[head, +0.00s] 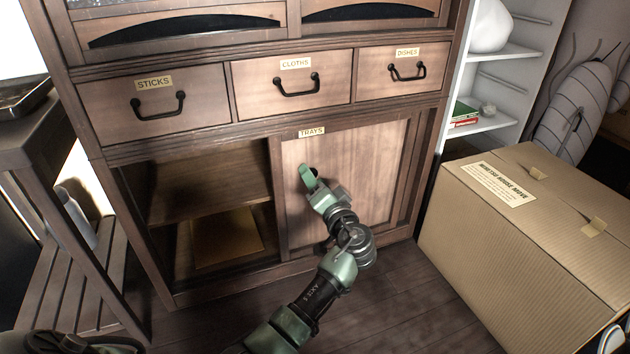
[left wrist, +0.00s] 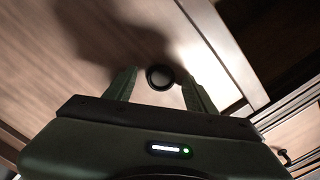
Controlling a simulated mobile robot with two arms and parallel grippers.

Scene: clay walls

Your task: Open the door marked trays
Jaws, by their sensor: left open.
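The door marked trays is a pale wooden panel (head: 370,170) in the right half of the lower cabinet, under the trays label (head: 311,131). The left half of that bay stands open. My left gripper (head: 308,178) is in front of the panel near its left side. In the left wrist view, its open fingers (left wrist: 159,80) are on either side of a small round dark-rimmed pull (left wrist: 160,77) on the wood. I cannot tell whether they touch it. In the head view the gripper hides the pull. My right gripper is not in view.
The open bay holds a shelf (head: 215,185) and a flat tan item (head: 225,238) below it. Drawers labelled sticks (head: 150,105), cloths (head: 290,85) and dishes (head: 400,70) are above. A cardboard box (head: 530,235) stands at right, a slatted wooden stand (head: 65,270) at left. Some floor (head: 400,300) is clear.

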